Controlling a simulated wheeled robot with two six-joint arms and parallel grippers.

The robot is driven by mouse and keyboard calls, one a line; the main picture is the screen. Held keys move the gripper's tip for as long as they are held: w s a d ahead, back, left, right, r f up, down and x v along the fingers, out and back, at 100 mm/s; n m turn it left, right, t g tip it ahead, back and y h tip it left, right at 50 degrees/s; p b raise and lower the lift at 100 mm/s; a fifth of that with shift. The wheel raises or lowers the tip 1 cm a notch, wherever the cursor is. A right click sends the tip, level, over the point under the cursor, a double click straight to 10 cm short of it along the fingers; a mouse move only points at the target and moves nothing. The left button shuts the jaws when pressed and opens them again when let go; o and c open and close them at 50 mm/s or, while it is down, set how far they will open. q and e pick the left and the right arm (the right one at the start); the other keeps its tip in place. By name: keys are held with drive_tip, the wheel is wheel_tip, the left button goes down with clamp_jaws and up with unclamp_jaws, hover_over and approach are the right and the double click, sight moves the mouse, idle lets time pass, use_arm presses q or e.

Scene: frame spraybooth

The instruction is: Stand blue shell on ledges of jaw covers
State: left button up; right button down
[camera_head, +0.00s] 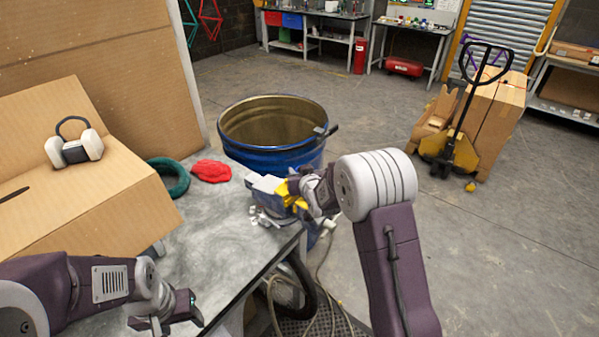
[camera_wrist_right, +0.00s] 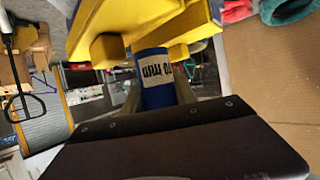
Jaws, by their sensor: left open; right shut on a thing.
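The blue shell (camera_wrist_right: 157,98), a curved blue piece with a white lettered label, is between the fingers of my right gripper (camera_wrist_right: 157,88) in the right wrist view. The gripper is shut on it. The yellow jaw covers (camera_wrist_right: 140,22) lie right at the shell's far end; I cannot tell whether they touch. In the head view the covers (camera_head: 287,197) sit on the vise at the bench corner, with my right gripper (camera_head: 298,186) beside them from the right. The shell cannot be made out there. My left gripper (camera_head: 172,318) is open and empty over the bench's near edge.
A cardboard box (camera_head: 90,190) with ear defenders (camera_head: 76,147) fills the left. A blue drum (camera_head: 275,130) stands close behind the vise.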

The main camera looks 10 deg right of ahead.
drive_tip(key=shift+f+b, duration=0.4)
drive_tip(key=shift+f, duration=0.05)
drive_tip(key=c, duration=0.9)
unclamp_jaws()
drive_tip(key=shift+s, duration=0.1)
drive_tip(key=b+v, duration=0.2)
drive_tip(key=v, duration=0.7)
drive_tip(key=shift+r, duration=0.1)
